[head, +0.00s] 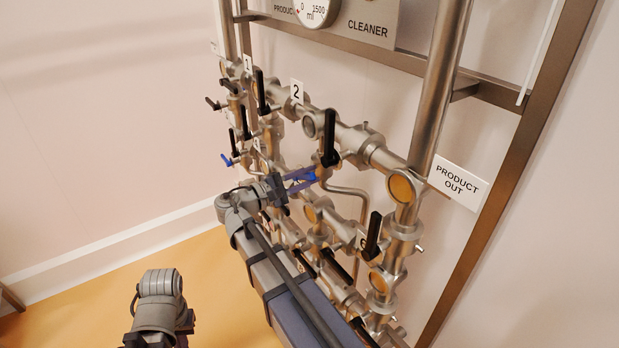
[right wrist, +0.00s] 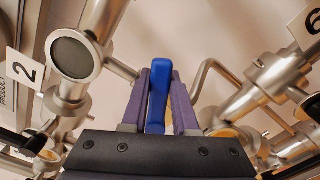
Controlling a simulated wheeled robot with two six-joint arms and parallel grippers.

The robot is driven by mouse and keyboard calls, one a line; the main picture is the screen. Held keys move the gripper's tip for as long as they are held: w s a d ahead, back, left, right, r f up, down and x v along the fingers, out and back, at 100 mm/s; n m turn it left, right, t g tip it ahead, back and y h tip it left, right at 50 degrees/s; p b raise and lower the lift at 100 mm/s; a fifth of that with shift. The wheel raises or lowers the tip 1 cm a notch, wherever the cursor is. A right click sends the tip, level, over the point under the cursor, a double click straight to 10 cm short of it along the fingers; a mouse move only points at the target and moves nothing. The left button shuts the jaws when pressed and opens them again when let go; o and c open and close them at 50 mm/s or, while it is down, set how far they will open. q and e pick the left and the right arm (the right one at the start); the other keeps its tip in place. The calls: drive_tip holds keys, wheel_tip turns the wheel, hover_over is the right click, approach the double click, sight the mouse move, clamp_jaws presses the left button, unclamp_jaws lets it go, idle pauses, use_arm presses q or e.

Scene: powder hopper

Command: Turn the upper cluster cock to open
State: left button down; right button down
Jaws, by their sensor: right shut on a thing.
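My right gripper (head: 302,181) reaches into the pipework below the plate marked 2, and its purple fingers are around a blue lever (right wrist: 158,92). In the right wrist view the lever stands upright in the picture between the two fingers (right wrist: 160,100), which are shut on it. In the head view the lever is mostly hidden by the fingers. Another blue lever (head: 228,160) sits further left on the cluster, apart from the gripper. I cannot tell from the frames how far the held cock is turned. My left gripper's fingers are not in view.
Steel pipes with several black-handled valves surround the gripper, including a black handle (head: 329,138) just above it and another (head: 373,236) to its right. A bent thin pipe (head: 352,192) passes close by. A PRODUCT OUT sign (head: 457,185) hangs at right. The floor at left is clear.

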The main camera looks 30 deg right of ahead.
drive_tip(key=r+n, duration=0.1)
drive_tip(key=n, duration=0.1)
drive_tip(key=w+n+p, duration=0.1)
drive_tip(key=shift+w+r+n, duration=0.25)
drive_tip(key=shift+r+n, duration=0.15)
drive_tip(key=n, duration=0.1)
drive_tip(key=w+n+p, duration=0.1)
drive_tip(key=shift+w+a+r+n, duration=0.1)
drive_tip(key=shift+r+n, duration=0.2)
drive_tip(key=shift+r, duration=0.1)
drive_tip(key=n, duration=0.1)
drive_tip(key=w+n, duration=0.1)
drive_tip(key=shift+w+a+r+n+p, duration=0.1)
drive_tip(key=shift+w+r+n+p, duration=0.1)
drive_tip(key=shift+n+p, duration=0.1)
drive_tip(key=w+n, duration=0.1)
drive_tip(key=n, duration=0.2)
drive_tip(key=shift+w, duration=0.35)
drive_tip(key=shift+w+r+n, duration=0.1)
drive_tip(key=shift+w+n, duration=0.05)
drive_tip(key=shift+n, duration=0.35)
